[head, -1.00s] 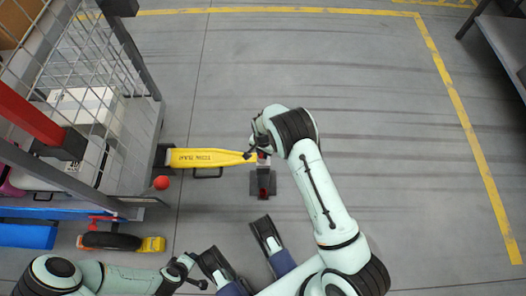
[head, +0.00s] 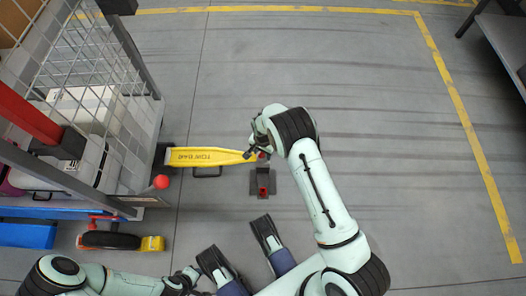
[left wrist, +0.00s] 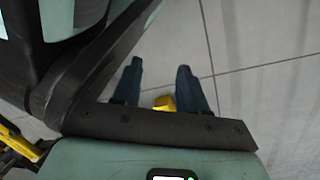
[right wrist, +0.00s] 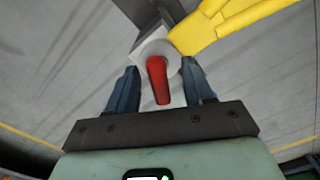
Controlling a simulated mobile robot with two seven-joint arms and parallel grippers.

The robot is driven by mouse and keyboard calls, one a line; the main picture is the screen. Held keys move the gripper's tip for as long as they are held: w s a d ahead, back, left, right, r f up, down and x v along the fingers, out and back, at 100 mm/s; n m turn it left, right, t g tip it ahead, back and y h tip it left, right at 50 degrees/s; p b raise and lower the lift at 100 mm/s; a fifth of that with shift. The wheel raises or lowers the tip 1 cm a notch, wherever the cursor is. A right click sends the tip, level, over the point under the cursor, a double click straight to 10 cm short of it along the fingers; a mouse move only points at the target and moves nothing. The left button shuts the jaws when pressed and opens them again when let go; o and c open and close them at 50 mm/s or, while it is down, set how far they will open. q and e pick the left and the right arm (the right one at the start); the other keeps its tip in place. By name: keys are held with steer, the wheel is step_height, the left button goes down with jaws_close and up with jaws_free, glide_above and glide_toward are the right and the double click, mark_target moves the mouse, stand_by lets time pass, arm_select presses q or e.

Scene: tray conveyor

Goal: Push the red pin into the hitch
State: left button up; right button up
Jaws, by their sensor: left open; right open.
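My right gripper (right wrist: 160,82) is open, one finger on each side of the pin, with gaps showing. In the head view my right gripper (head: 256,150) is at the right end of the yellow tow bar (head: 205,157) and partly hides the pin. My left gripper (head: 188,282) is low in the head view, over the floor. Its fingers are open and empty in the left wrist view (left wrist: 160,85).
A dark floor block with a red part (head: 263,183) lies just below the bar's end. A wire cage cart (head: 85,80) stands at the left, with a red ball (head: 161,182) by its edge. A black and yellow item (head: 120,242) lies lower left.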

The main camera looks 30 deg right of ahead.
arm_select(q)
steer(key=w+r+t+p, duration=0.2)
steer(key=w+r+p, duration=0.2)
steer(key=w+r, duration=0.1)
steer(key=shift+w+d+r, duration=0.3)
steer(key=shift+d+r, duration=0.1)
steer(key=shift+r, duration=0.1)
arm_select(e)
step_height(320, 180, up, 14)
steer(key=shift+f, duration=0.25)
